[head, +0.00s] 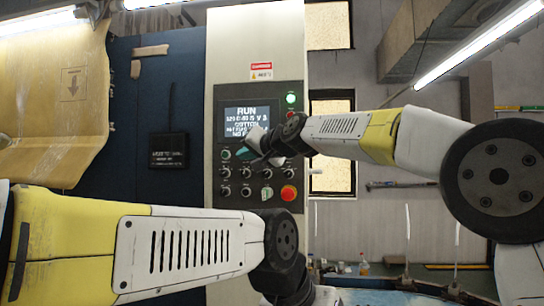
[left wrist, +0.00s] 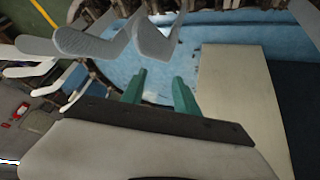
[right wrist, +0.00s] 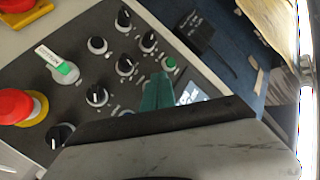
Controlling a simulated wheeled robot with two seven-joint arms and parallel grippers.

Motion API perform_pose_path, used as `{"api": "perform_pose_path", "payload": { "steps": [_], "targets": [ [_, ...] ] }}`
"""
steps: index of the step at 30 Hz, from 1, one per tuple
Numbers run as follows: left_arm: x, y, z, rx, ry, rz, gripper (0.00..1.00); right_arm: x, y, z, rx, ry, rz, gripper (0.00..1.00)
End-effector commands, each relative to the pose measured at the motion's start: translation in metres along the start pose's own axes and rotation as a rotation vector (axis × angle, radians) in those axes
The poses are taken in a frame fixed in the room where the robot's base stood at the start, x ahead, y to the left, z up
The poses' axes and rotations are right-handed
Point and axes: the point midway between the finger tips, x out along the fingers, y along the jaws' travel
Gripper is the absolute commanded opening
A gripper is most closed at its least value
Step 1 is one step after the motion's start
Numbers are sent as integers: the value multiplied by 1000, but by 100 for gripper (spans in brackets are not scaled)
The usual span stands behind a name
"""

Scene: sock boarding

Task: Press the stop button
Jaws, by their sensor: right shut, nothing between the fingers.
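The control panel (head: 234,203) has a lit screen (head: 248,115) reading RUN and a green lit button (head: 290,98) to its right. A red mushroom button (head: 289,193) sits at the lower right; in the right wrist view it is at the left edge (right wrist: 14,105), with a yellow ring. I cannot read a stop label. My right gripper (head: 243,153) is shut and empty in front of the panel, below the screen. In the right wrist view its green fingers (right wrist: 157,92) are near a small green button (right wrist: 170,63); contact is unclear. My left gripper (left wrist: 158,85) is open and empty.
Several black knobs (right wrist: 97,95) surround the right fingers. A black box (head: 168,150) hangs on the blue cabinet wall left of the panel. Grey foot-shaped boards (left wrist: 85,45) stand beyond my left gripper, with a pale flat surface (left wrist: 240,100) to its right.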

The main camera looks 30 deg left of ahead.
Motion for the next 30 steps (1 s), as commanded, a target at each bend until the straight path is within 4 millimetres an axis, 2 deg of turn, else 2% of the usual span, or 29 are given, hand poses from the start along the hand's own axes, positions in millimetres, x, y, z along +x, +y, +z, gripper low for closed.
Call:
{"api": "perform_pose_path", "payload": {
  "steps": [30],
  "targets": [
    [0, 0, 0, 0, 0, 0, 36, 8, 6, -6, 0, 0, 0, 0]
  ]
}}
